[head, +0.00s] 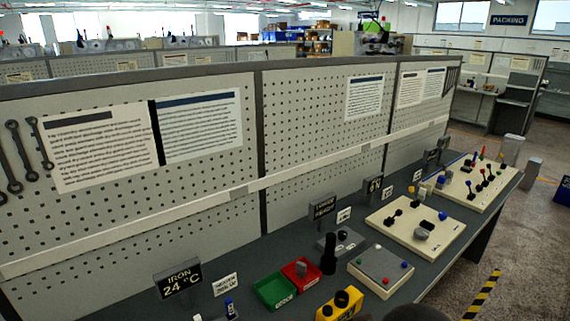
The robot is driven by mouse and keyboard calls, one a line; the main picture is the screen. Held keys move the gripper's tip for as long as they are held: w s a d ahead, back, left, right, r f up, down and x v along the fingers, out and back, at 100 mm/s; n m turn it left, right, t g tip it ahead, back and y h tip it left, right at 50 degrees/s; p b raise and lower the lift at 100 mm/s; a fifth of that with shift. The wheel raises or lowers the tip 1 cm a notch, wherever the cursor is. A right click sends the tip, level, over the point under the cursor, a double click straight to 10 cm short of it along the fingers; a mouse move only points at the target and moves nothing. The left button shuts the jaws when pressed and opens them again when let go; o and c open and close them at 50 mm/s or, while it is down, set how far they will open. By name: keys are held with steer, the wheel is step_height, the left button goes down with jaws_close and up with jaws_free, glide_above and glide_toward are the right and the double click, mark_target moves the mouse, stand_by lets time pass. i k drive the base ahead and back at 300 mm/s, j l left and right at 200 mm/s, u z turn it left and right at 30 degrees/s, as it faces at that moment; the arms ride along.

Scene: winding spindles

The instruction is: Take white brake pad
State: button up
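I cannot make out a white brake pad for certain in the head view. A small grey piece (301,269) sits in the red tray (290,279), but I cannot tell what it is. A green tray (268,297) stands against the red one, with label-like marks inside. My gripper's fingers do not show. Dark rounded shapes at the bottom edge, right of centre, are cut off, and I cannot tell whether they are parts of my arm.
The grey bench (245,277) runs along a pegboard wall (320,140). A black upright cylinder (328,254), a yellow box (349,301), a small button panel (381,270) and a larger control board (400,235) crowd it. Open floor (480,265) lies to the right.

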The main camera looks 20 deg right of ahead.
mark_target(422, 195)
steer(key=i+l, duration=0.15)
steer(key=l, duration=0.25)
steer(key=i+l, duration=0.1)
steer(key=l, duration=0.25)
steer(key=i+l+u, duration=0.1)
steer(key=l, duration=0.3)
steer(key=i+l, duration=0.15)
steer(key=l, duration=0.2)
steer(key=i+l+u, duration=0.1)
steer(key=l, duration=0.3)
steer(key=i+l, duration=0.15)
steer(key=l, duration=0.25)
steer(key=i+l, duration=0.1)
steer(key=l, duration=0.3)
steer(key=i+l, duration=0.15)
steer(key=l, duration=0.3)
steer(key=i+l, duration=0.1)
steer(key=l, duration=0.3)
steer(key=i+l, duration=0.1)
steer(key=l, duration=0.3)
steer(key=i+l, duration=0.15)
steer(key=l, duration=0.3)
steer(key=i+l, duration=0.1)
steer(key=l, duration=0.3)
steer(key=i+l, duration=0.1)
steer(key=l, duration=0.35)
steer(key=i+l, duration=0.15)
steer(key=l, duration=0.25)
